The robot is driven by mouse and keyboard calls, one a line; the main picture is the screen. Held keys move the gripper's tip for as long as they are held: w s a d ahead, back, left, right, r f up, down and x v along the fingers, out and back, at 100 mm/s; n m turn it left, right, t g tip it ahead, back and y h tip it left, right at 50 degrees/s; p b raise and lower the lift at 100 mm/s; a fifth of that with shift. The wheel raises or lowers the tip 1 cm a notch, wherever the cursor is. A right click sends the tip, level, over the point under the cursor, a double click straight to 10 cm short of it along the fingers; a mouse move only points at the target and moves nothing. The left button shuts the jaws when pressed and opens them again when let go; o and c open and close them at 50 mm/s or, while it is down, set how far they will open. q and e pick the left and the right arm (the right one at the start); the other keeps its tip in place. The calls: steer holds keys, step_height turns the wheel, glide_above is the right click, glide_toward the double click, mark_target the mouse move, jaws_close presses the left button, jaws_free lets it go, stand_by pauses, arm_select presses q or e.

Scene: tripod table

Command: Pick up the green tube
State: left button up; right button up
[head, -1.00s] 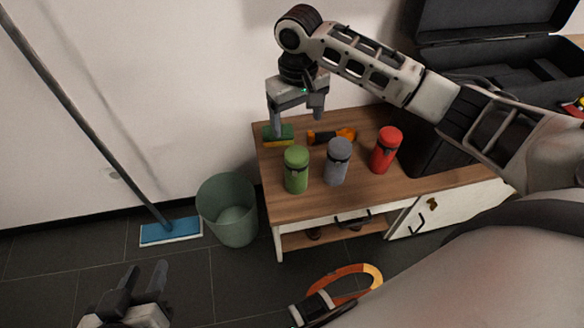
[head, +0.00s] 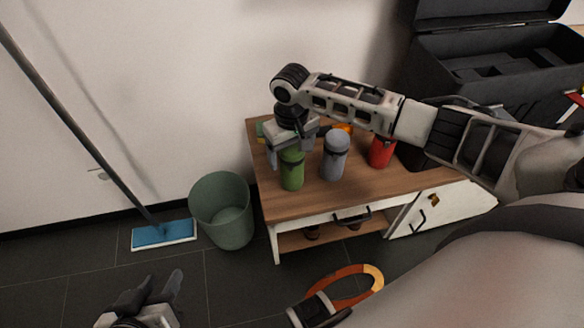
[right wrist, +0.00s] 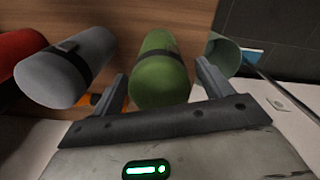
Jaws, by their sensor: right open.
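The green tube (head: 291,170) stands upright near the front left of the wooden table (head: 330,198), with a dark band near its top. My right gripper (head: 295,156) is over it, fingers pointing down, one finger at its left side. In the right wrist view the green tube (right wrist: 160,72) lies between the two open fingers of my right gripper (right wrist: 162,76), with gaps that look small; I cannot tell if either touches. My left gripper (head: 158,281) is low at the bottom left, its fingers apart and empty.
A grey tube (head: 335,157) stands close to the right of the green one, and a red tube (head: 380,152) beyond it. An orange-handled tool (head: 342,128) lies behind. A green bin (head: 222,212) stands left of the table. A black case (head: 500,65) is open at right.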

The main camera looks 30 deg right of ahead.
steer(key=shift+f, duration=0.15)
steer(key=c, duration=1.2)
steer(key=shift+c, duration=0.4)
